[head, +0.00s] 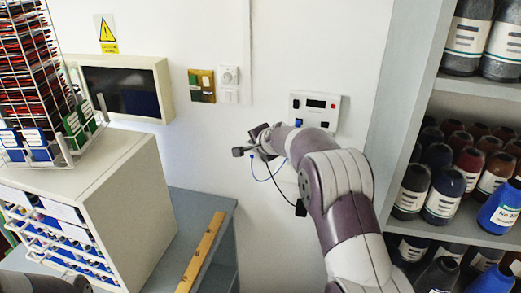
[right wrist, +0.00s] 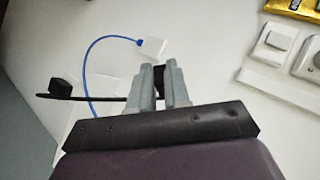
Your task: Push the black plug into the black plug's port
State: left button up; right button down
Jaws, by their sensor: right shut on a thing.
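A black cable (right wrist: 95,98) runs from behind the fingers to a black block (right wrist: 60,88). The block also hangs low in the head view (head: 300,208). The panel's lower edge has a blue part (head: 298,122). I cannot make out the black plug's port. My left gripper is out of frame.
A blue cable (right wrist: 88,62) with a white end (right wrist: 152,47) loops beside the gripper. A yellow-brown plate (head: 201,85) and white switches (head: 229,97) are on the wall, up and left. Shelves of bottles (head: 450,160) stand right; a drawer cabinet (head: 120,190) stands left.

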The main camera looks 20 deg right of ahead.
jog(key=s+d+r+m+h, duration=0.2)
jog(key=s+d+m+h, duration=0.3)
jog(key=d+m+h, duration=0.1)
jog(key=s+d+r+m+h, duration=0.2)
jog(key=s+d+m+h, duration=0.3)
jog(key=d+m+h, duration=0.2)
jog(key=m+h, duration=0.2)
jog(key=shift+d+r+g+h+b, duration=0.2)
jog(key=shift+r+g+h+b, duration=0.05)
jog(key=shift+g+h+b, duration=0.1)
jog(key=shift+w+d+p, duration=0.5)
jog(key=shift+w, duration=0.3)
jog(key=shift+w+d+p, duration=0.5)
jog(key=shift+w, duration=0.3)
jog(key=shift+w+d+p, duration=0.5)
jog(key=shift+w, duration=0.3)
